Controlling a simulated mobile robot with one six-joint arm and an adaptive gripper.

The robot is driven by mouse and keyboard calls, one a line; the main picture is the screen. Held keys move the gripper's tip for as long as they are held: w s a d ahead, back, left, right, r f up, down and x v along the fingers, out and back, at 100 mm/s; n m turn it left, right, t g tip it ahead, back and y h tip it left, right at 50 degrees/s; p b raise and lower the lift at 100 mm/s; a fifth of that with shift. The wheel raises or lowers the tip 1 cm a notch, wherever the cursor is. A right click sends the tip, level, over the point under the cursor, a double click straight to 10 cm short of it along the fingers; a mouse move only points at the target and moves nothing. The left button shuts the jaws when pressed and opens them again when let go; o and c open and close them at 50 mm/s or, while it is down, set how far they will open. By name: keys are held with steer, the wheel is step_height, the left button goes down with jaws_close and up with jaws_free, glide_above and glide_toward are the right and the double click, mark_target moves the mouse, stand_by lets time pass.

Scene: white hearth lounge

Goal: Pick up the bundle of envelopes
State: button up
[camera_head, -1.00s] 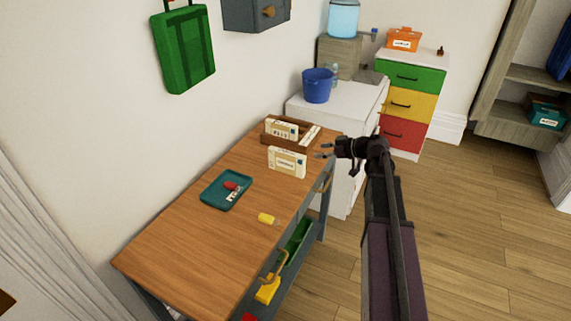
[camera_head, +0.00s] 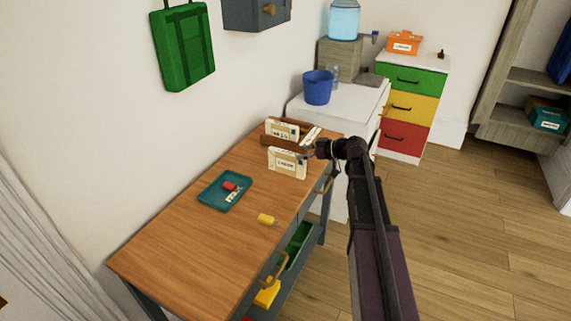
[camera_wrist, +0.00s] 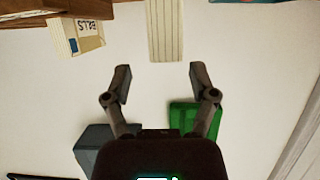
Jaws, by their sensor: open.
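A cream bundle of envelopes (camera_head: 287,163) with a printed label stands upright on the wooden table, in front of a brown wooden tray. My gripper (camera_head: 311,151) is at its right upper end, with its fingertips partly hidden there. In the wrist view a cream, layered stack (camera_wrist: 165,30), seen edge-on, lies just beyond and between the fingertips. My gripper (camera_wrist: 158,82) is open and empty there, apart from the stack. Another bundle marked BILLS (camera_wrist: 80,38) shows at the upper left; in the head view it seems to stand in the tray (camera_head: 282,129).
The wooden tray (camera_head: 270,140) holds another pale bundle (camera_head: 312,136) near my gripper. A teal tray (camera_head: 208,197) with a red item and a yellow object (camera_head: 266,219) lie on the table (camera_head: 190,255). A white cabinet (camera_head: 345,110) with a blue bucket (camera_head: 318,88) stands behind.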

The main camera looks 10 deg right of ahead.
mark_target(291, 153)
steer(key=shift+b+x, duration=0.85)
steer(key=shift+x, duration=1.7)
steer(key=shift+s+a+r, duration=0.1)
steer(key=shift+a+r, duration=0.05)
steer(key=shift+c, duration=0.2)
jaws_close()
